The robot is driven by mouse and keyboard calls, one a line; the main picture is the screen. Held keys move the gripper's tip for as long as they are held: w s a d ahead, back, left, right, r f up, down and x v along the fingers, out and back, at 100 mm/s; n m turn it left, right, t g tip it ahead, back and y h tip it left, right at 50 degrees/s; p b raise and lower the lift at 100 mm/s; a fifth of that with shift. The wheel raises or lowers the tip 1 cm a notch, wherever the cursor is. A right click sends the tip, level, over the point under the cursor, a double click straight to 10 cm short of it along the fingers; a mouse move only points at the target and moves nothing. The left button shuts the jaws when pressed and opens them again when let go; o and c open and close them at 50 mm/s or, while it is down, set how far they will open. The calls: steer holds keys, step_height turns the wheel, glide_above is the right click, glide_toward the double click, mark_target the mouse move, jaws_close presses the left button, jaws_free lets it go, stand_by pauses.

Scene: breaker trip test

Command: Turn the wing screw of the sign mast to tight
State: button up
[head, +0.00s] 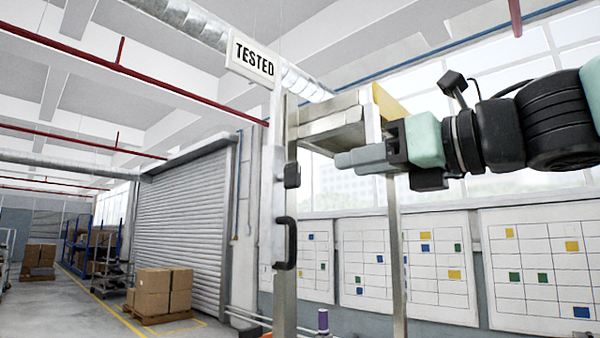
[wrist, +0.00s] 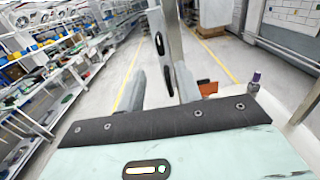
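The sign mast (head: 279,110) is a pale upright with a white "TESTED" sign (head: 254,58) at its top. A small black knob, seemingly the wing screw (head: 292,175), sits on the mast above a black curved handle (head: 287,243). My gripper (head: 340,161) points left, to the right of the knob and apart from it. The wrist view shows the two grey fingers spread and nothing between them that I can see held. The mast (wrist: 172,45) stands beyond the fingertips there, with black parts on it. How the screw is turned cannot be read.
A metal frame (head: 397,265) stands behind my gripper. A purple-capped bottle (head: 323,322) stands low beside the mast, and an orange item (wrist: 208,88) shows in the wrist view. Shelves (wrist: 40,70) line the left there. Boxes (head: 160,290) stand far off.

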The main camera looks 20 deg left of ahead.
mark_target(299, 176)
steer(key=p+x, duration=0.2)
steer(key=x, duration=0.9)
steer(key=shift+w+a, duration=0.1)
steer(key=shift+a, duration=0.1)
jaws_close()
